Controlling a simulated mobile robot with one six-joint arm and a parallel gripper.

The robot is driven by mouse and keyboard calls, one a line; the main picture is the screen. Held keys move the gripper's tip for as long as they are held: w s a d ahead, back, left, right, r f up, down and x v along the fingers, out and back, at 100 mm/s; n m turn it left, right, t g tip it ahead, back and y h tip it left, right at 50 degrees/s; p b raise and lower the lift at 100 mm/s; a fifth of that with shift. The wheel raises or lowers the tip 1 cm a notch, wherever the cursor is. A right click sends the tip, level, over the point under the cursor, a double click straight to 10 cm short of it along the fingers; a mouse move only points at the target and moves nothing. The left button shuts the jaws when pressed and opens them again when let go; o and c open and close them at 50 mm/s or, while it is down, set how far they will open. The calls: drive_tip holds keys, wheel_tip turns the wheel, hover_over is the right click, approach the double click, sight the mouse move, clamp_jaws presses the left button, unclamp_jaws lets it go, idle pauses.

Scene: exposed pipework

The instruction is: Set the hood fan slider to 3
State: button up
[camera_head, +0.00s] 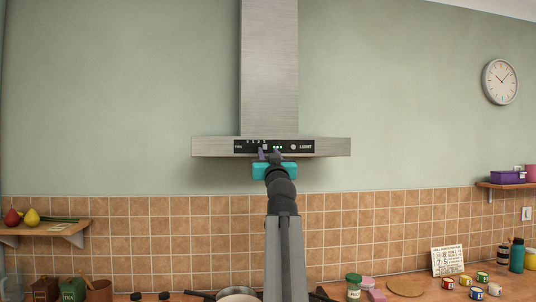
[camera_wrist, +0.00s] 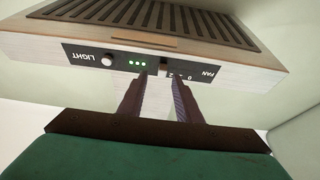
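The range hood (camera_head: 215,146) has a black control strip on its front edge. The knob appears at the high-number end of the scale, near 3. In the wrist view the strip is upside down, with the knob (camera_wrist: 166,70) beside the 2 on the side away from 0. My gripper (camera_head: 269,154) is at the strip. Its fingers (camera_wrist: 159,77) are apart, with tips close to the knob; contact cannot be told.
A counter below holds a pan (camera_head: 238,295), jars and several small cans. Shelves with fruit (camera_head: 32,217) and purple boxes (camera_head: 507,177) are on the left and right. A clock (camera_head: 500,82) hangs at upper right. The wall beside the hood is clear.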

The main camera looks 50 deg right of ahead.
drive_tip(key=b+v, duration=0.2)
drive_tip(key=v, duration=0.8)
drive_tip(key=shift+s+a, duration=0.1)
idle(0.5)
